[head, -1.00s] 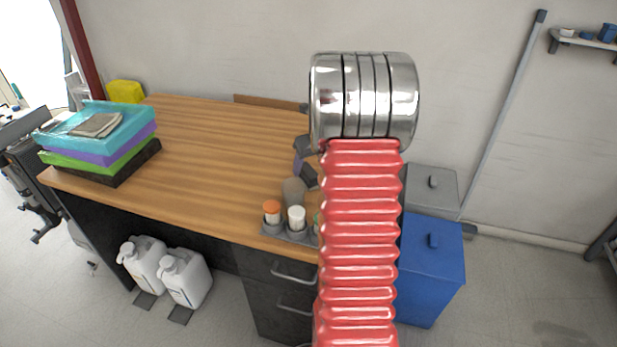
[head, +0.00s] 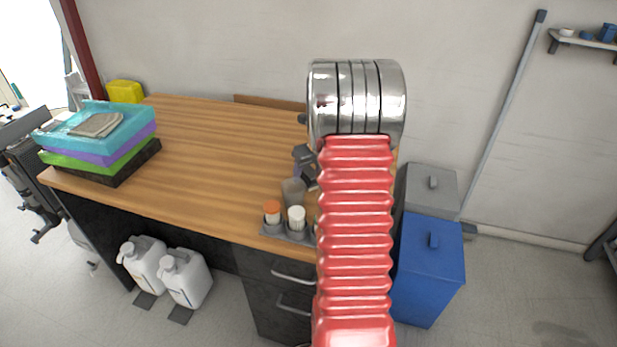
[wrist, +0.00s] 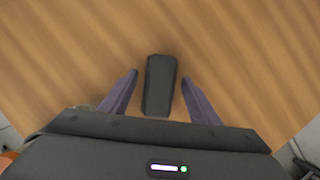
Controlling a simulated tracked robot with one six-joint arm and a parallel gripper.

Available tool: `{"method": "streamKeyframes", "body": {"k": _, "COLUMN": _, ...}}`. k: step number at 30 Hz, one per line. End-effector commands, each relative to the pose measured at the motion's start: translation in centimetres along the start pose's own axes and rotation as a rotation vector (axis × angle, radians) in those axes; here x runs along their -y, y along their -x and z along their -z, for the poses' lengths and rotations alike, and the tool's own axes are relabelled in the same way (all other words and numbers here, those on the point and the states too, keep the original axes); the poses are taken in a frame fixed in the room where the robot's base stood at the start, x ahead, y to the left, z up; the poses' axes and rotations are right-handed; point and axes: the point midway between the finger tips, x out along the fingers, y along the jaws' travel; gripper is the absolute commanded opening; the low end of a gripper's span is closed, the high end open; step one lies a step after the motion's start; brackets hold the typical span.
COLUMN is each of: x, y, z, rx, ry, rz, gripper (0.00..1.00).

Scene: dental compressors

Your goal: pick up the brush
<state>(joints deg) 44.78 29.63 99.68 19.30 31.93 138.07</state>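A dark grey oblong block, which I take to be the brush (wrist: 159,88), lies on the wooden desk in the wrist view. No bristles can be made out. My gripper (wrist: 160,77) is open, its two purple fingers on either side of the block with a gap on each side. The block's far end reaches a little beyond the fingertips. In the head view my gripper (head: 305,166) shows only in part at the left edge of my red arm. The arm hides most of that part of the desk, and I cannot make out the brush there.
On the wooden desk (head: 210,150), a small grey rack (head: 272,231) with an orange-capped and a white-capped bottle stands by the front edge, near my arm. Stacked coloured trays (head: 100,135) sit at the left. Blue (head: 432,270) and grey (head: 420,185) bins stand right of the desk.

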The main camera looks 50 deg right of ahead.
Motion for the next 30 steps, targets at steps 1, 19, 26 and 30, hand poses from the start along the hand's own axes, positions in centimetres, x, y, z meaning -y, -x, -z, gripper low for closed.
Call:
{"method": "streamKeyframes", "body": {"k": 1, "x": 0.0, "y": 0.0, "z": 0.0, "rx": 0.000, "ry": 0.000, "rz": 0.000, "gripper": 0.53}}
{"method": "streamKeyframes", "body": {"k": 19, "x": 0.0, "y": 0.0, "z": 0.0, "rx": 0.000, "ry": 0.000, "rz": 0.000, "gripper": 0.12}}
{"method": "streamKeyframes", "body": {"k": 26, "x": 0.0, "y": 0.3, "z": -0.1, "rx": 0.001, "ry": 0.000, "rz": 0.000, "gripper": 0.11}}
{"method": "streamKeyframes", "body": {"k": 30, "x": 0.0, "y": 1.3, "z": -0.6, "rx": 0.002, "ry": 0.000, "rz": 0.000, "gripper": 0.11}}
